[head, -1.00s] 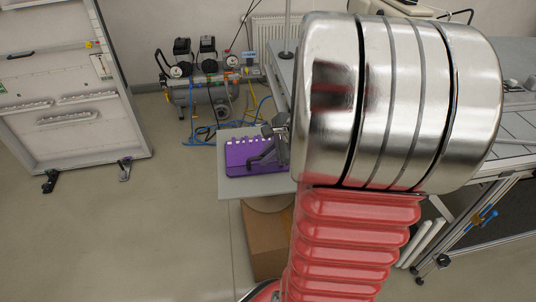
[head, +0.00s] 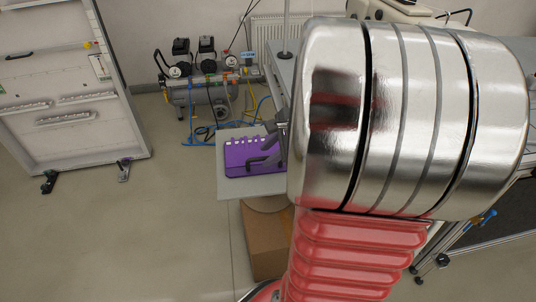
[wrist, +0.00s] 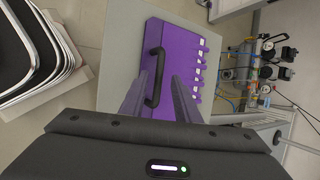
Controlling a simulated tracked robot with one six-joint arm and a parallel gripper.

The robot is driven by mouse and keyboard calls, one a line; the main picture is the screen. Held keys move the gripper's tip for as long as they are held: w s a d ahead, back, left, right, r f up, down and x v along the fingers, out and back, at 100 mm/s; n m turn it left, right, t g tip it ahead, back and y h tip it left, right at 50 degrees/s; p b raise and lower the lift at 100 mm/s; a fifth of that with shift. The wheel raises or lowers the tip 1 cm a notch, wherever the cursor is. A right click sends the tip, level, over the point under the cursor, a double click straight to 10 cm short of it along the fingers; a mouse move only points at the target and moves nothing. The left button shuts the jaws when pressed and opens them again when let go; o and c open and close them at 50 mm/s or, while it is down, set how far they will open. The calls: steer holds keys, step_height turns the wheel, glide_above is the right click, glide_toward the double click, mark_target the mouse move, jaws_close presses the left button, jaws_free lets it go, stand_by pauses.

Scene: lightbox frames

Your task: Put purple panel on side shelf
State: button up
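The purple panel (head: 240,160) lies flat on the grey side shelf (head: 232,189), left of my arm in the head view. It has a row of white-tipped tabs on its far edge and a black handle on its face. In the wrist view the panel (wrist: 177,50) and its handle (wrist: 153,78) lie ahead of my gripper (wrist: 160,85). The two fingers are spread apart with nothing gripped between them. The handle appears beyond or near the left fingertip; the exact gap is unclear. My arm hides the shelf's right side in the head view.
An air compressor (head: 205,92) with blue hoses stands behind the shelf. A cardboard box (head: 266,240) is under it. A large white panel frame (head: 65,90) stands at left. Open floor lies left of the shelf. Stacked curved-edged pieces (wrist: 35,55) show in the wrist view.

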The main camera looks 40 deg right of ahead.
steer(key=a+v, duration=0.1)
steer(key=v, duration=0.8)
steer(key=shift+s+d+r, duration=0.25)
steer(key=shift+d, duration=0.2)
steer(key=shift+w, duration=0.1)
steer(key=w+a+r+n+g, duration=0.1)
steer(key=w+a+r+n, duration=0.15)
steer(key=a+n, duration=0.9)
steer(key=s+a+n, duration=0.3)
steer(key=a+n, duration=0.3)
steer(key=a, duration=0.2)
steer(key=s+a+n+h, duration=0.1)
steer(key=s+a+n, duration=0.2)
steer(key=a+n, duration=0.3)
steer(key=shift+a+f, duration=0.4)
steer(key=shift+a, duration=0.75)
steer(key=shift+s+n, duration=0.1)
steer(key=shift+n, duration=0.15)
